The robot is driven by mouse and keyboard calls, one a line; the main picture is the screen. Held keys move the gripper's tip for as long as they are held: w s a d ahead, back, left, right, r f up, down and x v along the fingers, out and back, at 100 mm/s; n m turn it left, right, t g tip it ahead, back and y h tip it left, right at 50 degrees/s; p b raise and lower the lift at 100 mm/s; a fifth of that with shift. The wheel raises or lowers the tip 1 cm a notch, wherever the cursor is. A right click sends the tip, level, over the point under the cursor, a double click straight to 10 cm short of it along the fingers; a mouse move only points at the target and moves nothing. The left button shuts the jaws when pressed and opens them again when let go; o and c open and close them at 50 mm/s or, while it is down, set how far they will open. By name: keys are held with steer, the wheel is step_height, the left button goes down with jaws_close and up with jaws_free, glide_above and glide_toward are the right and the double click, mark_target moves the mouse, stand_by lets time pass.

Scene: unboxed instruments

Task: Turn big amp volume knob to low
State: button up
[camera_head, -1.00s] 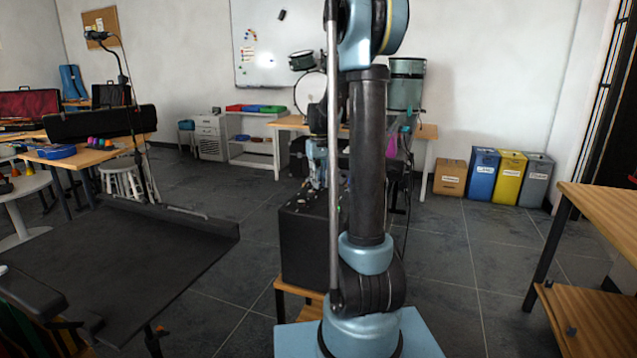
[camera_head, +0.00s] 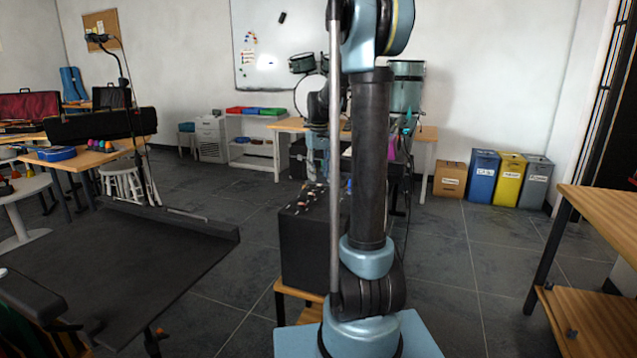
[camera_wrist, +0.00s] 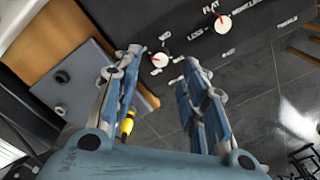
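The big amp (camera_head: 305,250) is a black box in the middle of the head view, with several small knobs on its top panel. My arm column hides its right part. In the wrist view its dark panel (camera_wrist: 250,60) shows a white knob with a red mark (camera_wrist: 160,60), seen between my fingertips, and a second white knob (camera_wrist: 222,23) to the right, with "FLAT" and "LESS" printed around it. I cannot tell which knob is volume. My gripper (camera_wrist: 160,58) is open, its fingers apart and holding nothing. In the head view it hangs above the amp, partly hidden.
The amp stands on a low wooden stand (camera_head: 290,288). A wooden table with drums (camera_head: 428,131) is behind it. Bare floor lies between.

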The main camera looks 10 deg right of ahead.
mark_target(319, 185)
step_height(319, 185, up, 8)
steer(key=shift+f, duration=0.2)
stand_by(0.3)
steer(key=shift+m+t, duration=0.6)
steer(key=shift+m, duration=0.1)
steer(key=s+f, duration=0.1)
steer(key=s, duration=0.6)
steer(key=s+f, duration=0.2)
steer(key=s, duration=0.5)
steer(key=s+f, duration=0.2)
steer(key=s, duration=0.5)
steer(key=shift+s+d, duration=0.15)
steer(key=shift+s, duration=0.05)
steer(key=s+f+m+t, duration=0.1)
steer(key=s+f, duration=1.3)
steer(key=s, duration=0.1)
steer(key=shift+s, duration=0.3)
